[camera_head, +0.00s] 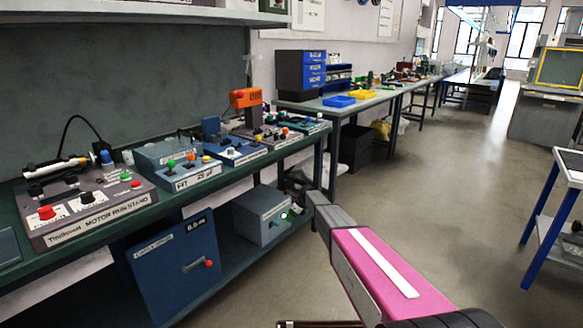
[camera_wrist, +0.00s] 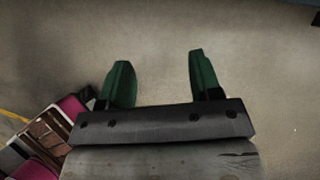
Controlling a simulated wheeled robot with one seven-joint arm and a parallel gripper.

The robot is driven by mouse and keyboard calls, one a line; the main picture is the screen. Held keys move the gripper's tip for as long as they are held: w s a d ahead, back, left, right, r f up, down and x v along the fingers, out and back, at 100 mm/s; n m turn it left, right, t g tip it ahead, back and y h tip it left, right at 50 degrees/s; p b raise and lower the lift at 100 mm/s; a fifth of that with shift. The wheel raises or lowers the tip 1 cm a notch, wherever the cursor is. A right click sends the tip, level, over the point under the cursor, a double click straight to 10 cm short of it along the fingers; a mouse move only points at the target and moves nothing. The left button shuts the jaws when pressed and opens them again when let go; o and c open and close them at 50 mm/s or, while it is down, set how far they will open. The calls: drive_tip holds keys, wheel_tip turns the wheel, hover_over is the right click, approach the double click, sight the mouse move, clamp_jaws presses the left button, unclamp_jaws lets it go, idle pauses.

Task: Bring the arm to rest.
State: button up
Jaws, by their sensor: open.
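My gripper (camera_wrist: 160,84) shows in the wrist view with its two green fingers spread apart. Nothing is between the fingers, and only bare floor lies beyond them. In the head view my arm (camera_head: 385,275), with a pink panel and white stripe, reaches up from the bottom edge over the floor, to the right of the workbench. My gripper cannot be made out in the head view.
A green-topped workbench (camera_head: 110,248) with several test boxes runs along the left. A blue cabinet (camera_head: 172,268) and grey box (camera_head: 262,215) sit below it. A blue-legged table (camera_head: 540,210) stands at right. The floor (camera_head: 455,190) between is clear.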

drive_tip(key=s+d+r+n+h, duration=0.2)
drive_tip(key=s+d+r+n, duration=0.2)
drive_tip(key=s, duration=1.1)
drive_tip(key=s+d+r+n+h, duration=0.2)
drive_tip(key=s+d+r+n, duration=0.2)
drive_tip(key=s+d+n, duration=0.5)
drive_tip(key=s+d+r+n+g+h, duration=0.1)
drive_tip(key=s+d+r+n, duration=0.4)
drive_tip(key=s, duration=1.8)
drive_tip(key=d+n, duration=0.2)
drive_tip(key=n, duration=0.3)
drive_tip(key=shift+h, duration=0.4)
